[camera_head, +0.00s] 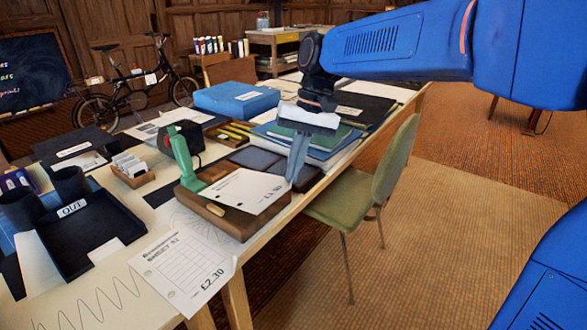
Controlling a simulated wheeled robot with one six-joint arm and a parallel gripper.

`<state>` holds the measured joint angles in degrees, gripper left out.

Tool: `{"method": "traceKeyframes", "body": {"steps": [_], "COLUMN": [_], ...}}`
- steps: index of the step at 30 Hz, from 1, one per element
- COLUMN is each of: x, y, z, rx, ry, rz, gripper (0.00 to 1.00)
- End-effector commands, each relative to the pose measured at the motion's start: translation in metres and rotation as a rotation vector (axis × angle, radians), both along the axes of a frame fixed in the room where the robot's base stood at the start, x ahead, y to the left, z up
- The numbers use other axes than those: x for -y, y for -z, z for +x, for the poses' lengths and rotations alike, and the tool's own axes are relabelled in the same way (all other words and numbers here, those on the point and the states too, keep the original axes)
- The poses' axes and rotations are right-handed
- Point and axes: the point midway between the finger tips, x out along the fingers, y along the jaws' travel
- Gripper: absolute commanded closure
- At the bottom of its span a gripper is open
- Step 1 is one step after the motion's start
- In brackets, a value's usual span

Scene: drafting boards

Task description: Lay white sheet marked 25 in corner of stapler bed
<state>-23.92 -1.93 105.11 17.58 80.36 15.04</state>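The stapler bed (238,228) is a brown wooden block near the table's right edge, with a green stapler (183,158) at its left end. A white sheet (247,190) with small dark marks lies over the bed. Its print is too small to read, so I cannot confirm the 25. My gripper (291,180) points down at the sheet's right end. Its fingers look together, with the sheet's right corner at their tips. Whether the sheet's far edges touch the bed's corner walls is hidden or too small to tell.
Another white sheet (185,272) marked £2.30 lies at the table's front. A black OUT tray (105,238) stands left, a small card box (132,174) behind. Folders and books (325,145) are stacked behind my gripper. A green chair (375,180) stands close to the table's right edge.

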Motion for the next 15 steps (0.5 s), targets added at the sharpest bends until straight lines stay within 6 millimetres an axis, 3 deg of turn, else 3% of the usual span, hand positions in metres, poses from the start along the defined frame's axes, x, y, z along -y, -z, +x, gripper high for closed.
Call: {"method": "traceKeyframes", "body": {"steps": [2,4,15], "x": [0.0,0.0,0.0007], "y": [0.0,-0.0001,-0.0031], "z": [0.0,0.0001,0.0009], "rx": [0.0,0.0,0.001], "ry": [0.0,0.0,0.0], "rz": [0.0,0.0,0.0], "gripper": [0.94,0.78,0.77]}}
